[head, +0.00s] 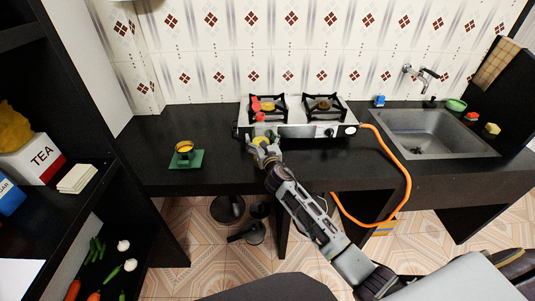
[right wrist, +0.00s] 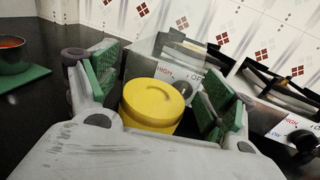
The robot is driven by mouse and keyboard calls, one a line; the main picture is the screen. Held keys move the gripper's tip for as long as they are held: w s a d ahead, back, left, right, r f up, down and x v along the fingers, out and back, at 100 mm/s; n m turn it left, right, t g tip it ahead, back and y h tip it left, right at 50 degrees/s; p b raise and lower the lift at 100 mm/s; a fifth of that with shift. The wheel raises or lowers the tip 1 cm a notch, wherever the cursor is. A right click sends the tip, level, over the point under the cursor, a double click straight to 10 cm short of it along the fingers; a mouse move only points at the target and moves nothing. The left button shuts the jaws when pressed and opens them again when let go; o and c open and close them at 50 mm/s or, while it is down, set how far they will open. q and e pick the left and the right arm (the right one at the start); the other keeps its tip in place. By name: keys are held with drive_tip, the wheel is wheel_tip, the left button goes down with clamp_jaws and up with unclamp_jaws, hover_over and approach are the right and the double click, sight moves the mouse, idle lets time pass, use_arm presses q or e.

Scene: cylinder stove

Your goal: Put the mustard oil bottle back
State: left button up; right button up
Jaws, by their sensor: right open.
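A yellow round cap or top (right wrist: 152,102), which looks like the mustard oil bottle, stands between my right gripper's two green-padded fingers in the right wrist view. My right gripper (right wrist: 160,88) is open, with a finger on each side of it. I cannot tell whether either finger touches it. In the head view my right gripper (head: 262,146) is at the counter's front, just before the stove's left end, with a bit of yellow (head: 260,141) between its fingers. The bottle's body is mostly hidden. My left gripper is not in view.
The two-burner stove (head: 298,131) stands right behind the gripper, with red and yellow items at its left burner. An orange hose (head: 409,180) hangs at the right, near the sink (head: 430,125). Shelves stand at left.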

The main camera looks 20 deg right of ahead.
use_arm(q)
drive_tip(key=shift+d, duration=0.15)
use_arm(e)
drive_tip(key=s, duration=1.1)
drive_tip(key=shift+s+a, duration=0.2)
drive_tip(key=shift+s, duration=0.05)
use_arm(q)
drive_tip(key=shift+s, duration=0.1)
use_arm(e)
drive_tip(key=shift+r, duration=0.1)
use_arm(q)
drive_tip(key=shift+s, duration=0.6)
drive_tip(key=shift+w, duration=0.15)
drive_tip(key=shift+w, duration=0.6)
